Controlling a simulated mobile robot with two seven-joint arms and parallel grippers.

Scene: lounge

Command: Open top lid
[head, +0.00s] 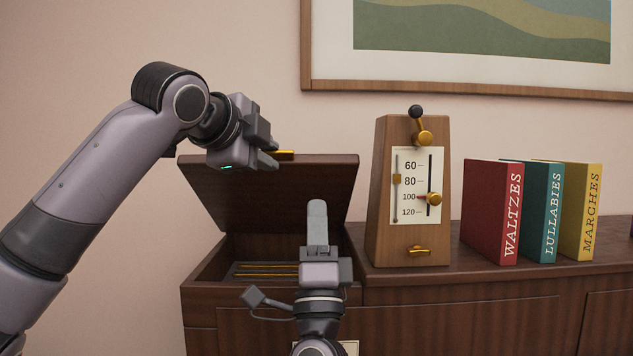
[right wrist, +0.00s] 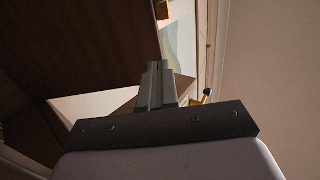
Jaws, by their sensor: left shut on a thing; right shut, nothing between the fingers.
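The dark brown top lid (head: 250,195) is raised and tilted over an open compartment (head: 208,262) in the cabinet. A brass handle (head: 286,155) sits at the lid's upper edge. My left gripper (head: 268,159) is shut on this handle, which is partly hidden by the fingers. My right gripper (head: 317,218) is shut and empty, pointing up in front of the lid and the compartment's right part. In the right wrist view its closed fingers (right wrist: 156,88) show in the middle, with the dark lid (right wrist: 75,45) filling the upper left.
Several thin gold rods (head: 266,270) lie in the compartment. A wooden metronome (head: 384,238) stands just right of it on the cabinet top (head: 450,278). Red (head: 490,205), teal (head: 541,205) and yellow (head: 583,205) books stand further right. A framed picture (head: 480,88) hangs behind.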

